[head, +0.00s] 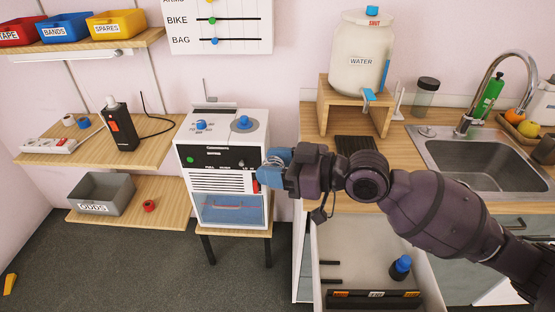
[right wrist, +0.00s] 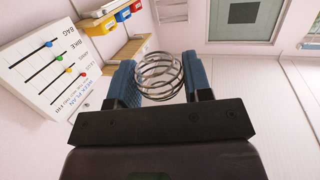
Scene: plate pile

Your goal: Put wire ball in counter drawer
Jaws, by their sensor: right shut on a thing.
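My right gripper (head: 274,166) is shut on the wire ball (right wrist: 160,75). In the right wrist view, the ball is a round cage of thin dark wire between the two blue fingers (right wrist: 160,82). In the head view, the fingers largely hide it. The gripper is in the air, in front of the white machine and left of the counter's front edge. The counter drawer (head: 350,238) is pulled open below and to the right of the gripper. My right arm covers part of it. My left gripper is not in view.
The drawer holds a dark, blue-topped object (head: 400,267), black rods (head: 329,264) and a labelled black strip (head: 375,299). The white machine (head: 222,160) stands close behind the gripper. The counter (head: 318,122) carries a water jar (head: 359,62) on a wooden stand and a sink (head: 480,158).

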